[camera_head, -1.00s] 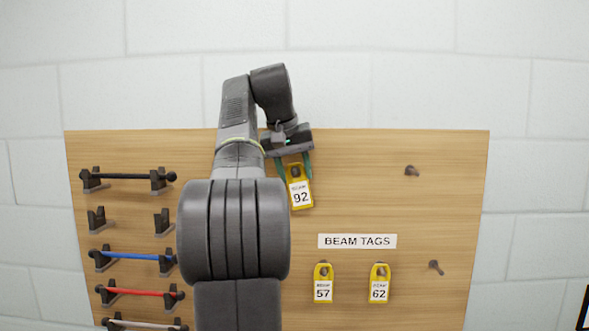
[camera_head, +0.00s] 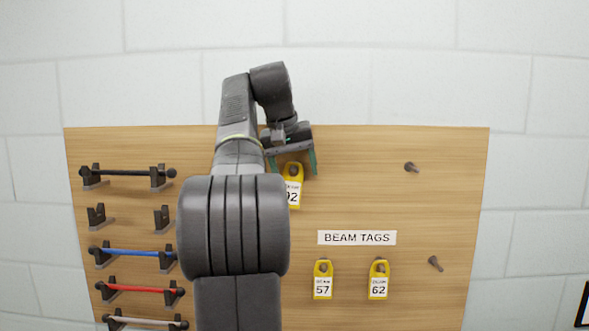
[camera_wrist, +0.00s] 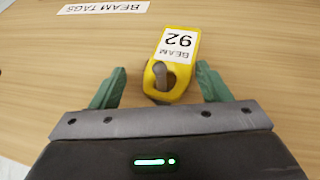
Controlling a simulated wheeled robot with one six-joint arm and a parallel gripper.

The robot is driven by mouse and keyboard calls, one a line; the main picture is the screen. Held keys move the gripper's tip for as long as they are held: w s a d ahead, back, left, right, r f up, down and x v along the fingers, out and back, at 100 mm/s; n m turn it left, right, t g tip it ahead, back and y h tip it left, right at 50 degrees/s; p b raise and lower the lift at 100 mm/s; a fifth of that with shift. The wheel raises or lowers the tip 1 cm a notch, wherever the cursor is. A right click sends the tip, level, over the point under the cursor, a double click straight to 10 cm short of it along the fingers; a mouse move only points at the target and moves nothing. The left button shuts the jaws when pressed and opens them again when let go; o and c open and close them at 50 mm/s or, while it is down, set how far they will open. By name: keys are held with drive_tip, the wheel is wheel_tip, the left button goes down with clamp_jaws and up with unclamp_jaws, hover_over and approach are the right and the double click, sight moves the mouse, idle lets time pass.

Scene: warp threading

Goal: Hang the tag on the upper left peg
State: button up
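The yellow tag marked 92 (camera_head: 294,193) is at the upper middle of the wooden board, partly hidden by my arm in the head view. In the wrist view the tag (camera_wrist: 172,62) shows upside down, with a grey peg (camera_wrist: 159,72) through its hole. It hangs on that peg. My gripper (camera_head: 292,170) is open around the tag's top. In the wrist view the green fingers of my gripper (camera_wrist: 160,85) stand apart on both sides of the tag, with a gap on each side.
Tags 57 (camera_head: 323,281) and 62 (camera_head: 379,281) hang below the BEAM TAGS label (camera_head: 357,238). Bare pegs stand at upper right (camera_head: 411,167) and lower right (camera_head: 435,263). Coloured rods on holders (camera_head: 134,256) line the board's left side.

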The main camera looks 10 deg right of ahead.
drive_tip(key=shift+s+a+r, duration=0.15)
drive_tip(key=shift+r, duration=0.3)
drive_tip(key=v, duration=0.4)
drive_tip(key=shift+s+a, duration=0.15)
drive_tip(key=shift+a, duration=0.05)
drive_tip(key=s+a+b, duration=0.3)
drive_tip(key=s+a, duration=0.4)
drive_tip(key=s, duration=0.2)
drive_tip(key=w+d+p, duration=0.1)
drive_tip(key=w+d, duration=0.1)
drive_tip(key=w, duration=0.1)
drive_tip(key=w+d+f+p, duration=0.1)
drive_tip(key=w+d, duration=0.2)
drive_tip(key=w, duration=0.1)
drive_tip(key=w+d+f+p, duration=0.1)
drive_tip(key=w+d, duration=0.2)
drive_tip(key=shift+w+d+f, duration=0.1)
drive_tip(key=shift+w+f, duration=0.1)
drive_tip(key=shift+f, duration=0.05)
drive_tip(key=shift+x, duration=1)
drive_tip(key=shift+s, duration=0.15)
